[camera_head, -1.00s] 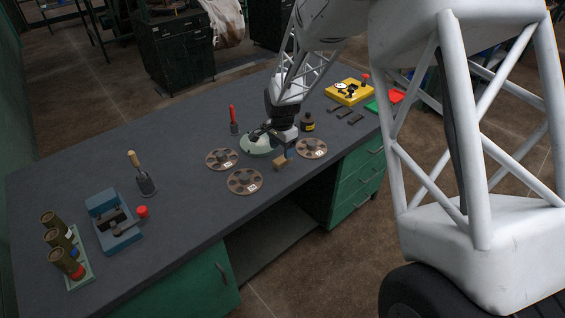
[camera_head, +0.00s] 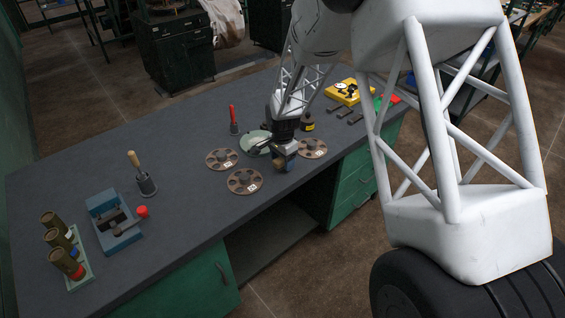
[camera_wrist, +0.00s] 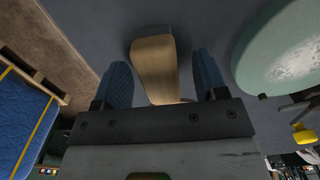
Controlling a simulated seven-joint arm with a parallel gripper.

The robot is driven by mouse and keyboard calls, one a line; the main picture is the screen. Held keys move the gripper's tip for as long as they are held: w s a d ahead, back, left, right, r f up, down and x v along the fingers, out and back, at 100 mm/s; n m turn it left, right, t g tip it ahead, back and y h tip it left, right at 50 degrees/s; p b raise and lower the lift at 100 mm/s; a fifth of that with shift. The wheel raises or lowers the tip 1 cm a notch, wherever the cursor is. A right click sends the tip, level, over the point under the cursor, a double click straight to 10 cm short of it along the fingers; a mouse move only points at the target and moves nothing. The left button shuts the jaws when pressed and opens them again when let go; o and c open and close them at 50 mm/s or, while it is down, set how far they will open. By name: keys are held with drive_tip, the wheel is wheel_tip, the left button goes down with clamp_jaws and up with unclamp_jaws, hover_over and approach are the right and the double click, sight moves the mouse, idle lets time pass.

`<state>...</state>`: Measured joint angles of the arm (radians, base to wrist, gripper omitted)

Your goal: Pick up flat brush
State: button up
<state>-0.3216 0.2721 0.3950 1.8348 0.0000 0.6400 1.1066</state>
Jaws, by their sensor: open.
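The flat brush (camera_wrist: 155,68) shows in the wrist view as a pale wooden block with a grey end, lying on the dark bench top. My gripper (camera_wrist: 162,72) is open, with one blue ribbed finger on each side of the wood. A gap shows on the right side; the left finger is very close, and I cannot tell if it touches. In the head view my gripper (camera_head: 284,163) is low over the bench near its front edge and hides most or all of the brush.
A pale green round dish (camera_head: 252,143) is close behind my gripper, also at right in the wrist view (camera_wrist: 290,50). Brown holed discs (camera_head: 244,181) lie around. A dark bottle (camera_head: 308,122) stands behind right.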

drive_tip(key=shift+c, duration=0.5)
drive_tip(key=c, duration=0.9)
drive_tip(key=shift+r, duration=0.1)
drive_tip(key=shift+r, duration=0.75)
wheel_tip(320, 180, up, 2)
drive_tip(key=shift+r, duration=0.1)
drive_tip(key=s+d, duration=0.1)
drive_tip(key=s, duration=0.4)
drive_tip(key=s+d, duration=0.2)
drive_tip(key=s, duration=0.3)
drive_tip(key=s+d+r, duration=0.1)
drive_tip(key=s+d, duration=0.1)
drive_tip(key=s, duration=0.3)
drive_tip(key=shift+s, duration=0.15)
